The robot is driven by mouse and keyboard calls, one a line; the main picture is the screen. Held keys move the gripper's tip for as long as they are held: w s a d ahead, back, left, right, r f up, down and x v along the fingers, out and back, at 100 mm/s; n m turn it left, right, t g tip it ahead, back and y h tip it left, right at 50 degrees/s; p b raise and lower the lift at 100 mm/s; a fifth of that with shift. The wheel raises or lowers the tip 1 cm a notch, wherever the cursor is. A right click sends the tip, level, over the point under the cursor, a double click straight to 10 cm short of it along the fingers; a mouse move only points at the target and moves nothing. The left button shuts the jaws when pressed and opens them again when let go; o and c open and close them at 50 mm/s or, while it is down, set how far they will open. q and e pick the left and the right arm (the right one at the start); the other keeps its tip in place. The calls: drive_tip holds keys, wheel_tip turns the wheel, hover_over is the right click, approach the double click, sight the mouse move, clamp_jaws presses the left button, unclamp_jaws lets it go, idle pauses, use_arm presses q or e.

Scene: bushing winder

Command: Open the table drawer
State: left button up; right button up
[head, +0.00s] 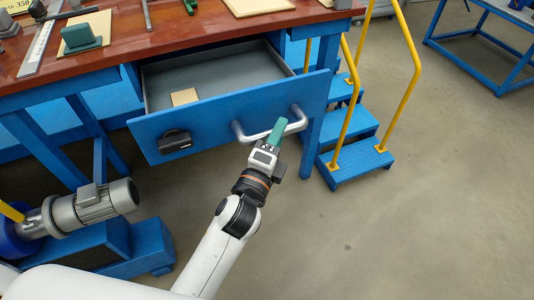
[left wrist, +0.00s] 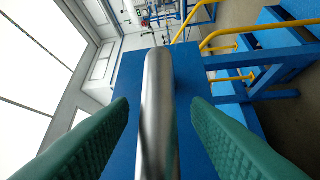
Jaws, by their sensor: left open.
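The blue table drawer (head: 222,114) is pulled out from under the brown-topped table (head: 196,26), and its grey inside shows. Its silver bar handle (head: 297,122) is on the right part of the drawer front; it also shows in the left wrist view (left wrist: 158,110). My left gripper (head: 277,132) is at the handle. In the left wrist view, its green fingers (left wrist: 160,135) are apart, one on each side of the bar, with gaps showing. A small tan block (head: 184,97) lies in the drawer. My right gripper is not in view.
Blue steps (head: 350,170) with yellow handrails (head: 411,75) stand right of the drawer. A grey motor (head: 95,203) on a blue base is at the lower left. A black latch (head: 174,141) is on the drawer front. The floor at the lower right is clear.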

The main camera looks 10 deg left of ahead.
use_arm(q)
drive_tip(key=b+v, duration=0.1)
drive_tip(key=v, duration=0.9)
drive_tip(key=shift+s, duration=0.35)
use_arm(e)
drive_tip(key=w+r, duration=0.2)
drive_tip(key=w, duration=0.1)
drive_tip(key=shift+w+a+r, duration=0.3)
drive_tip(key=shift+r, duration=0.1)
use_arm(q)
drive_tip(key=shift+a, duration=0.1)
